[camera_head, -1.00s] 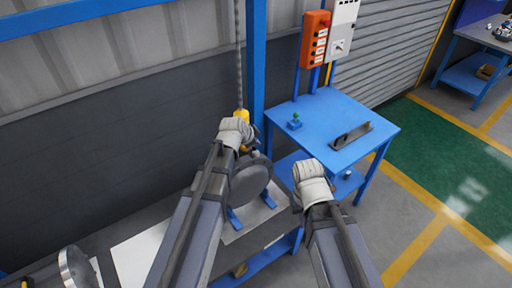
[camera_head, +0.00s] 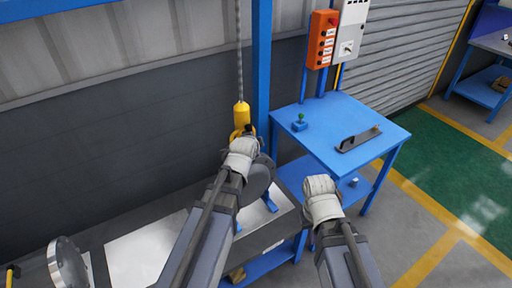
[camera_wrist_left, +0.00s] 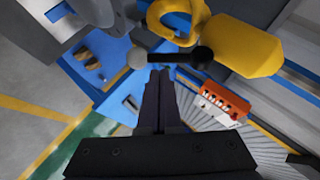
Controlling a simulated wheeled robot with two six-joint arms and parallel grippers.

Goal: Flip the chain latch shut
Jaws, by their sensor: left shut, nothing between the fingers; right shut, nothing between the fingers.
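A chain (camera_head: 239,50) hangs down to a yellow hook block (camera_head: 241,115) with a yellow hook ring under it. In the left wrist view the yellow hook (camera_wrist_left: 178,20) and block (camera_wrist_left: 240,45) are close. A black bar (camera_wrist_left: 180,57) with a grey ball at its left end crosses just below the hook; I cannot tell whether it is the latch. My left gripper's fingers (camera_wrist_left: 160,92) are shut and empty, with tips just under the bar; contact is unclear. In the head view the left wrist partly hides the hook's lower part. My right gripper (camera_head: 320,190) is shut and empty, right of the bench.
A grey flanged disc (camera_head: 262,175) stands on blue supports behind my left wrist. Another disc (camera_head: 68,262) is at the lower left. A blue table (camera_head: 320,115) with a dark handled part (camera_head: 360,139) is at the right. An orange control box (camera_head: 320,40) is above it.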

